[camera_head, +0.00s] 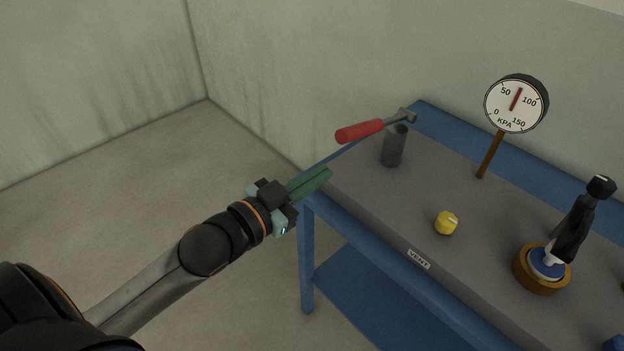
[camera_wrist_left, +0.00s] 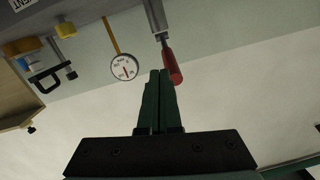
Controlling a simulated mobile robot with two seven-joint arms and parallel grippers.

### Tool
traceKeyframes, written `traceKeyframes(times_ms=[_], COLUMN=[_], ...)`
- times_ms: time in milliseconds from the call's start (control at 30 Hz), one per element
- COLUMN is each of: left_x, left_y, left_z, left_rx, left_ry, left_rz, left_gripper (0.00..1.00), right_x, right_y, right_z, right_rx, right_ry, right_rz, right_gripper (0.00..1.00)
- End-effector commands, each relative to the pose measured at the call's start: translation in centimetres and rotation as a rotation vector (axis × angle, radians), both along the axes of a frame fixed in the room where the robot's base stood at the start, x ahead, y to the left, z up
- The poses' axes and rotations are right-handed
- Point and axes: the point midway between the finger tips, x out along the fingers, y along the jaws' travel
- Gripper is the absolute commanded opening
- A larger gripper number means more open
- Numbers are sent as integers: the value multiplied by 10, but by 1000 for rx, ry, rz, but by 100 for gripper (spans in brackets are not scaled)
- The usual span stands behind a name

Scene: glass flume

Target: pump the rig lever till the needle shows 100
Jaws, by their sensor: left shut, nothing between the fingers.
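The rig's lever (camera_head: 575,228) has a dark handle that leans up and to the right from a round brown base with a blue disc (camera_head: 535,270), at the right of the bench. The white round gauge (camera_head: 515,104) stands on a brown post at the back; its red needle points between 50 and 100. It also shows upside down in the left wrist view (camera_wrist_left: 124,67). My left gripper (camera_head: 328,172) has green fingers, shut and empty, near the bench's left corner, well away from the lever. My right gripper is not in view.
A red-handled tool (camera_head: 360,131) lies across a dark grey cup (camera_head: 393,150) close to my left gripper. A yellow knob (camera_head: 446,223) sits behind a VENT label (camera_head: 418,259) on the grey-topped bench (camera_head: 370,200). A blue thing (camera_head: 613,343) shows at the lower right. Floor left of the bench is clear.

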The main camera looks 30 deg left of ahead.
Motion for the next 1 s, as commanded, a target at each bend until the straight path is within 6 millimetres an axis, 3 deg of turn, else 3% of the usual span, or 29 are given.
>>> traceKeyframes(times_ms=[233, 1000], left_x=[-11, -11], left_y=[3, 3], left_z=[1, 1], left_rx=[0, -1], left_ry=[-3, -3], left_rz=[-2, -2], left_gripper=[0, 0], right_x=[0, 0], right_y=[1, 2], right_z=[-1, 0], right_rx=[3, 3], right_ry=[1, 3], right_rz=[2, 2], right_gripper=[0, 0])
